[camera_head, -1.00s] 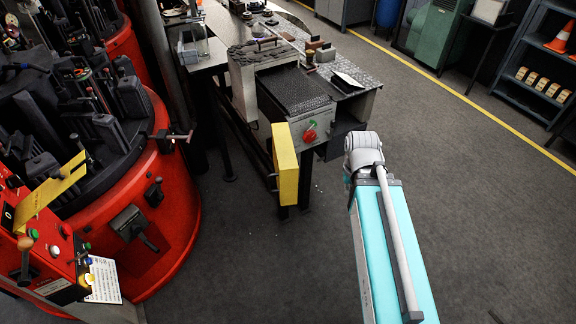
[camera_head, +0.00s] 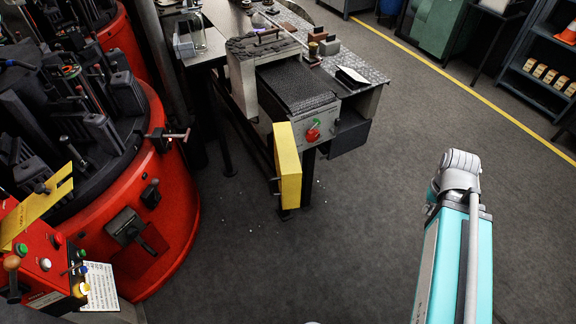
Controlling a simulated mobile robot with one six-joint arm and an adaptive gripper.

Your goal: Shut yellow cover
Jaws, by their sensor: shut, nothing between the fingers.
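The yellow cover (camera_head: 287,165) is a thick upright panel at the front left corner of the machine (camera_head: 297,87). It sticks out towards me from the machine's front, beside a red knob with a green part (camera_head: 313,131), so it stands swung open. Only its outer face and narrow edge show. My turquoise arm link, with a grey joint at its top, stands at the lower right, clear of the cover. My gripper is out of the picture.
A red rotary mould station (camera_head: 170,225) with black moulds fills the left. Its control panel (camera_head: 45,255) has buttons and a yellow plate. A workbench (camera_head: 345,70) stands behind the machine. A shelf (camera_head: 540,75) is at far right. The grey floor (camera_head: 370,210) between is free.

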